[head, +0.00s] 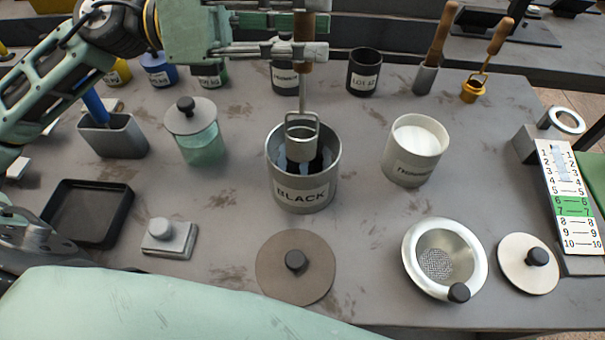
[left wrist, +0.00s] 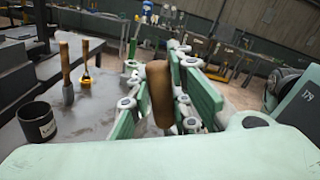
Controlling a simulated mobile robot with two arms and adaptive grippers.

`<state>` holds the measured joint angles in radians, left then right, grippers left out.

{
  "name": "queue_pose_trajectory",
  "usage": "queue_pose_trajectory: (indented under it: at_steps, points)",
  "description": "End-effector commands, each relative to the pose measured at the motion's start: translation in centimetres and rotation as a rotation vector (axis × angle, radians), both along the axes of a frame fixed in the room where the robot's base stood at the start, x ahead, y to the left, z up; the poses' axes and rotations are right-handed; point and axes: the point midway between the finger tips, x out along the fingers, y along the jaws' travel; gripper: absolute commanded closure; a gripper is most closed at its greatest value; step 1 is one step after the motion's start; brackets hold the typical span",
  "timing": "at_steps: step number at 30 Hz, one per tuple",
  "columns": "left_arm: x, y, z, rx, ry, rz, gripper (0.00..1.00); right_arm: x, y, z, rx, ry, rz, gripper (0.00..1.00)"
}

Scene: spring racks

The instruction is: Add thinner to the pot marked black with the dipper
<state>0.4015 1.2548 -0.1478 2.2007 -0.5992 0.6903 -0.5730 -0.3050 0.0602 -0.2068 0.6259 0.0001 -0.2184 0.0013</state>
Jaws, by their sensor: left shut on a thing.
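The pot marked BLACK (head: 304,194) stands open in the middle of the bench with dark liquid inside. My left gripper (head: 303,42) is shut on the wooden handle of the dipper (head: 302,145). It holds the dipper upright, with the metal cup at the pot's mouth. I cannot tell whether the cup touches the liquid. The wooden handle (left wrist: 160,95) shows between the fingers in the left wrist view. The thinner pot (head: 408,168), light grey with pale contents, stands open to the right. My right gripper is not in view.
A brown lid (head: 294,268), a strainer (head: 411,272) and a pale lid (head: 528,264) lie in front. A lidded green jar (head: 200,153) stands left. Several small pots, including a dark one (head: 364,72), line the back. A numbered board (head: 568,200) is at right.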

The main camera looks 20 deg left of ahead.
Motion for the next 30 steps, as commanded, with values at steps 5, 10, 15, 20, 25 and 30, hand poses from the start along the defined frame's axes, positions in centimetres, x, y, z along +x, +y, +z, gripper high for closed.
queue_pose_trajectory:
  at_steps: [5, 10, 15, 20, 25, 30]
  points:
    - [-0.1, 0.0, 0.0, 0.002, -0.010, 0.000, 1.00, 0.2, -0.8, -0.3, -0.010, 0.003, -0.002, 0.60]
    - [-0.1, 0.0, 0.1, 0.002, -0.009, 0.000, 1.00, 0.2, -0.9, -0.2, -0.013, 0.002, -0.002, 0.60]
    - [-0.3, -0.1, 0.0, 0.006, -0.022, 0.000, 1.00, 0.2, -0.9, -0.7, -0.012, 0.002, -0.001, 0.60]
    - [-0.8, -0.2, 0.0, 0.015, -0.055, 0.000, 1.00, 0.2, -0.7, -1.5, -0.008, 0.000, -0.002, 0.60]
    - [-1.3, -0.4, 0.0, 0.026, -0.094, 0.000, 1.00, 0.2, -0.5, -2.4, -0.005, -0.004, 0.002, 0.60]
    - [-1.9, -0.6, 0.1, 0.039, -0.136, -0.001, 1.00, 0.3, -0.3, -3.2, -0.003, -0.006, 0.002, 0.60]
